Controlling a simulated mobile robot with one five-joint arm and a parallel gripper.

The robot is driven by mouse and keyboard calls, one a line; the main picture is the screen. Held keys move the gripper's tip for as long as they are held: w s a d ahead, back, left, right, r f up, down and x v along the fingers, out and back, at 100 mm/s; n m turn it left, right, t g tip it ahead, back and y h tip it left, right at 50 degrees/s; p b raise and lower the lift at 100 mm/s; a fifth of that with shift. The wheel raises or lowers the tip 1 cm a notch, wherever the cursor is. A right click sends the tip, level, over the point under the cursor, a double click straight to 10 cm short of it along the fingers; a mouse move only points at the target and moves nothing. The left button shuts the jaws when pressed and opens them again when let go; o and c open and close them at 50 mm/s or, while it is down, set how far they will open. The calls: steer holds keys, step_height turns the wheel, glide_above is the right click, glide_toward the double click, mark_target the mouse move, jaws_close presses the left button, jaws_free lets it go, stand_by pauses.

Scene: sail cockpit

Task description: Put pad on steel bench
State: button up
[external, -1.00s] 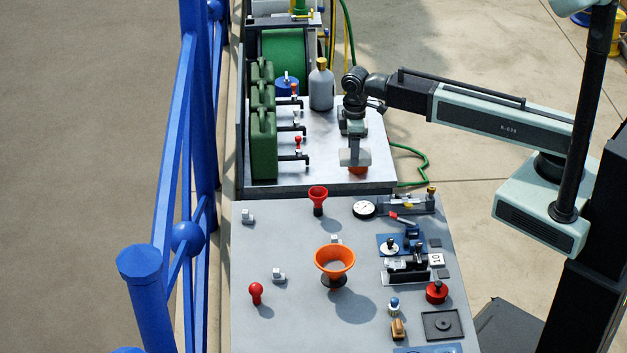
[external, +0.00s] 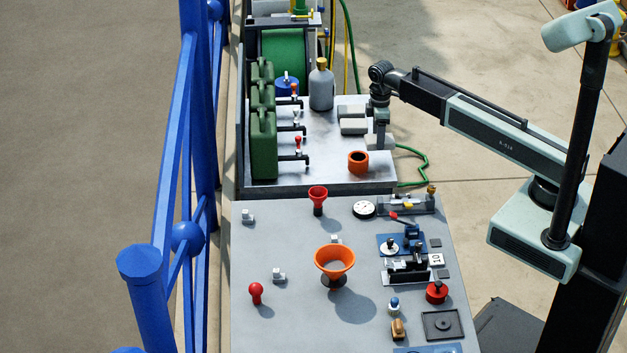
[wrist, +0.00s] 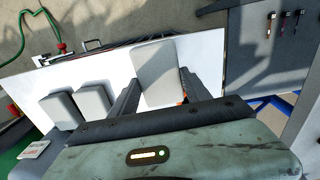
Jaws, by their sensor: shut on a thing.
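A pale grey pad (wrist: 158,72) sits between the two fingers of my gripper (wrist: 160,90), which is shut on it. In the external view the held pad (external: 379,143) hangs under my gripper (external: 381,128), near the right edge of the pale rear bench top (external: 325,173). I cannot tell its height above that top. Two similar grey pads (external: 352,112) lie on the rear bench just left of my gripper; they also show in the wrist view (wrist: 93,98). A grey front bench (external: 285,230) adjoins the rear one. Which bench is the steel one is unclear.
An orange cup (external: 358,162) stands left of and nearer than the held pad. A grey bottle (external: 321,88) and green cans (external: 263,145) with taps stand further left. The front bench carries funnels (external: 334,262) and several fittings. The rear bench's front strip is clear.

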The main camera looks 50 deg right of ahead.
glide_above(355, 145)
steer(key=shift+f+b, duration=0.4)
steer(key=shift+f, duration=0.05)
step_height(355, 145, down, 4)
steer(key=b, duration=0.4)
steer(key=shift+r, duration=0.25)
steer(key=shift+f, duration=0.2)
steer(key=o, duration=1.3)
